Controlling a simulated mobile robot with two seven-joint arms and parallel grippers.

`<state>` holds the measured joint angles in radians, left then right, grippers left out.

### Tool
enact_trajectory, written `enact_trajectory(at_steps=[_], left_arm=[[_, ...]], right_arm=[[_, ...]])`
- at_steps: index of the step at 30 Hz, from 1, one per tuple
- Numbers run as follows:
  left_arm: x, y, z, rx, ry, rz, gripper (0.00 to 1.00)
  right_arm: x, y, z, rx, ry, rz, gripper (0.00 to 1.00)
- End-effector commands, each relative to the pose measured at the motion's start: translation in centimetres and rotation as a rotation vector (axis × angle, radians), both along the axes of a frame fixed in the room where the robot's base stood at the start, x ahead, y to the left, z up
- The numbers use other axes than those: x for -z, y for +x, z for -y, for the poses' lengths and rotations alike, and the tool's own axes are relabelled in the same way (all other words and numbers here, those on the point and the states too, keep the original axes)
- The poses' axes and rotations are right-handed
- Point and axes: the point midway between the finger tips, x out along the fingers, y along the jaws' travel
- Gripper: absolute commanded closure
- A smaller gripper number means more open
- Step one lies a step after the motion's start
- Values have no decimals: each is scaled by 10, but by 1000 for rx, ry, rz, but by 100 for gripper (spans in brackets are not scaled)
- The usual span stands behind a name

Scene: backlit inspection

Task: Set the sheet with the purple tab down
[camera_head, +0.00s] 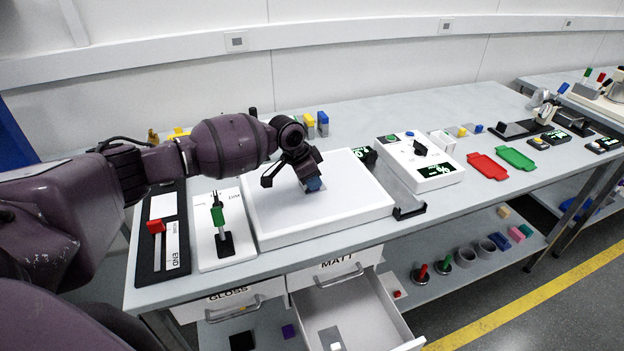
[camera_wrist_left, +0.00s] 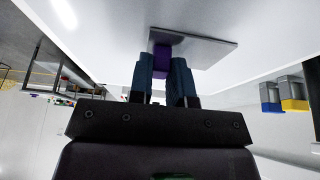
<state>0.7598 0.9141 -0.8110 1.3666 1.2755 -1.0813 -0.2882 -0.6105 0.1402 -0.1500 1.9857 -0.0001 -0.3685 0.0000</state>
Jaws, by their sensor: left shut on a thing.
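The sheet (camera_wrist_left: 205,48) is a small grey flat piece with a purple tab (camera_wrist_left: 161,62), seen in the left wrist view. My left gripper (camera_wrist_left: 162,82) is shut on the purple tab, with one dark blue finger on each side. In the head view my left gripper (camera_head: 313,185) is over the white light panel (camera_head: 350,208), low near its middle. The gripper mostly hides the sheet there. I cannot tell whether the sheet touches the panel. My right gripper is not in view.
The MATT drawer (camera_head: 375,315) is open below the panel, with a grey piece inside. The GLOSS drawer (camera_head: 215,307) is beside it. A white stand with a green slider (camera_head: 218,215) is left of the panel; a white control box (camera_head: 420,160) is right. Bare panel surrounds the gripper.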

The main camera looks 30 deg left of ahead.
Motion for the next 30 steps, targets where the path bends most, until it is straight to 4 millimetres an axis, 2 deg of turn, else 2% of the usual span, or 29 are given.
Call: enact_trajectory(at_steps=[4,5,9,10,21,26,30], left_arm=[[2,0,0,0,0,0,100],[2,0,0,0,0,0,80],[2,0,0,0,0,0,59],[2,0,0,0,0,0,56],[-5,-1,-1,0,0,1,56],[-25,-7,-7,-1,1,2,56],[-51,-15,-14,0,0,3,56]], right_arm=[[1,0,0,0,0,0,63],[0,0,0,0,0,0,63],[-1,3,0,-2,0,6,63],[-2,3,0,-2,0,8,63],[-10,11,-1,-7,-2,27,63],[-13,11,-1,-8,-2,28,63],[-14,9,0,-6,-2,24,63]])
